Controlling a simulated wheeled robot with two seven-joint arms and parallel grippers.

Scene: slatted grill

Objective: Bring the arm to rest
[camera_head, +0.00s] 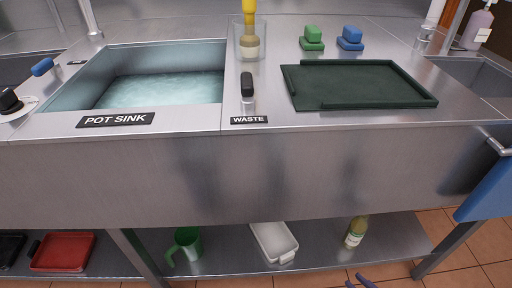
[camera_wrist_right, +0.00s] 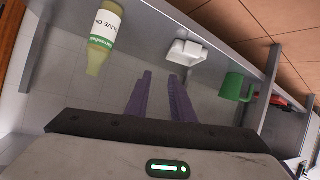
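My right gripper (camera_head: 360,283) shows only as purple-blue fingertips at the bottom edge of the head view, in front of the lower shelf. In the right wrist view its two purple fingers (camera_wrist_right: 160,78) stand apart with nothing between them. The gripper is open and empty, apart from every object. The rest of the right arm is out of the head view. My left gripper and arm are not in view.
The steel counter holds a pot sink (camera_head: 160,92), a dark green tray (camera_head: 360,84) and green and blue blocks. The lower shelf holds a green jug (camera_head: 186,245), white tub (camera_head: 273,241) and olive oil bottle (camera_head: 356,231). A blue cloth (camera_head: 488,190) hangs at right.

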